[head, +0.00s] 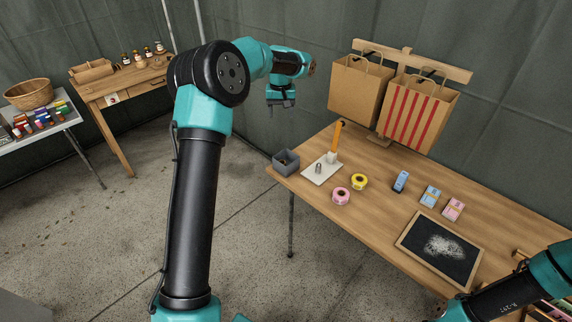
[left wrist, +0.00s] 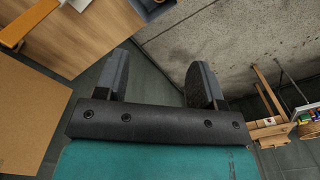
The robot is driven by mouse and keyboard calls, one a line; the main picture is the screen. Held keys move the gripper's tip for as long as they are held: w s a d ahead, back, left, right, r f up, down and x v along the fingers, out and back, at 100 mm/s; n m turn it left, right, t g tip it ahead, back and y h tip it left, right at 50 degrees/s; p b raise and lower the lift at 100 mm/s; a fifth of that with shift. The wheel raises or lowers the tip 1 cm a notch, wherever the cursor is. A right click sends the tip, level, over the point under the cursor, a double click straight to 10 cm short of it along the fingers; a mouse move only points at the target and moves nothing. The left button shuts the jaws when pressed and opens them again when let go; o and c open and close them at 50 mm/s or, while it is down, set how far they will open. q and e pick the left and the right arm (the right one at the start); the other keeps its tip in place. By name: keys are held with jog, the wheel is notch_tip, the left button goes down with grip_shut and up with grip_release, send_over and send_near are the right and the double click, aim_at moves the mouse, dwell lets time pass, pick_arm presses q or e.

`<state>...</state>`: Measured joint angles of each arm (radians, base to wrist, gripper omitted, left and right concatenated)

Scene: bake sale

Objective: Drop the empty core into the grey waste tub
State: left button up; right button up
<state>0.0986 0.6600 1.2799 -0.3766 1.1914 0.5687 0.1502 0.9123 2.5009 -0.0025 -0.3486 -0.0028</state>
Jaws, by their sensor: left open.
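The small grey tub (head: 279,168) stands at the left end of the wooden table. A small brownish thing (head: 284,161) shows inside it; I cannot tell for sure that it is the empty core. The tub (left wrist: 146,8) also shows in part at the top edge of the left wrist view. My left gripper (head: 282,104) is open, pointing down, high up beyond the table's left end. Its two fingers (left wrist: 160,80) stand apart with nothing between them. My right arm shows at the lower right, but its gripper is out of view.
Paper bags (head: 356,92) hang behind.

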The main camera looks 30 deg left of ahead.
pick_arm(q)
notch_tip(320, 180, up, 3)
jog(key=shift+f, duration=0.15)
jog(key=shift+f, duration=0.15)
dwell(0.6)
